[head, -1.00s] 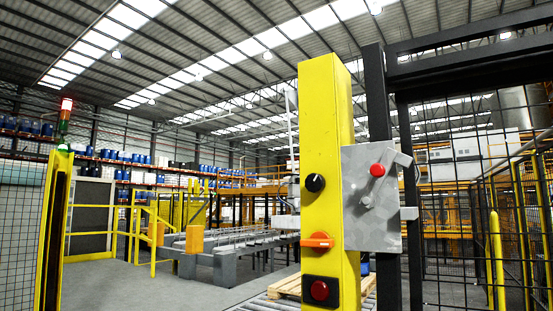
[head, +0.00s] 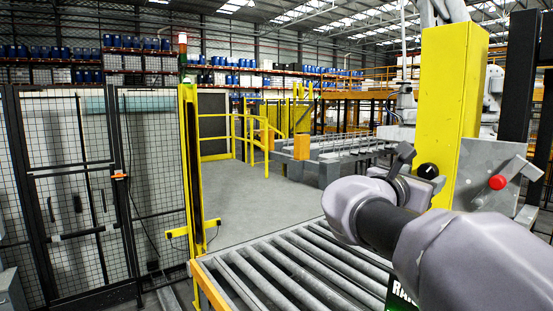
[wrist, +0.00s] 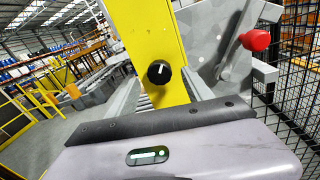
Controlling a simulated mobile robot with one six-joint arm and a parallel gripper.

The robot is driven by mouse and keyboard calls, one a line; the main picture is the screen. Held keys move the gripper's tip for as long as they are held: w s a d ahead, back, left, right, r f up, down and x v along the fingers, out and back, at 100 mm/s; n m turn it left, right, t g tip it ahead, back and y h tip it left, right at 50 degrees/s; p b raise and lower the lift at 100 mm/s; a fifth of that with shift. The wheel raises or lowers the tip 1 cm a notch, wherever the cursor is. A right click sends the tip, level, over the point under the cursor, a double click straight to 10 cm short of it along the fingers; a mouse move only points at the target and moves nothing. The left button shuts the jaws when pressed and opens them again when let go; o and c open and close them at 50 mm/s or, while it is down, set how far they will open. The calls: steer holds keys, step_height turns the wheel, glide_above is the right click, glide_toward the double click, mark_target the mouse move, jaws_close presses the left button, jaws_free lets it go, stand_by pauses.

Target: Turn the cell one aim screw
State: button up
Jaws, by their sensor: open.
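No part in view is clearly marked as the cell one aim screw. A yellow post (head: 447,90) carries a round black knob (head: 428,171) with a white mark; the knob also shows in the wrist view (wrist: 159,73), its mark near upright. My gripper (head: 403,153) is at the end of my lilac-grey arm, in front of the post and close to the knob in the picture. Its fingers are small and dark there, open with nothing seen between them. In the wrist view my lilac housing and a dark strip fill the bottom, below the knob. The post's lower part is hidden by my arm.
A grey metal box (head: 482,163) with a red knob (head: 497,182) is beside the post. A roller conveyor (head: 285,262) runs below my arm. A slim yellow post (head: 192,165) with a small yellow bracket (head: 178,232) stands left, beside a mesh fence (head: 70,180). Open floor (head: 265,200) lies beyond.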

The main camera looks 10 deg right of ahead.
mark_target(426, 175)
steer(key=x, duration=0.4)
steer(key=shift+p, duration=0.35)
steer(key=shift+s+a, duration=0.1)
jaws_close()
steer(key=shift+f+b, duration=0.1)
steer(key=shift+b, duration=0.3)
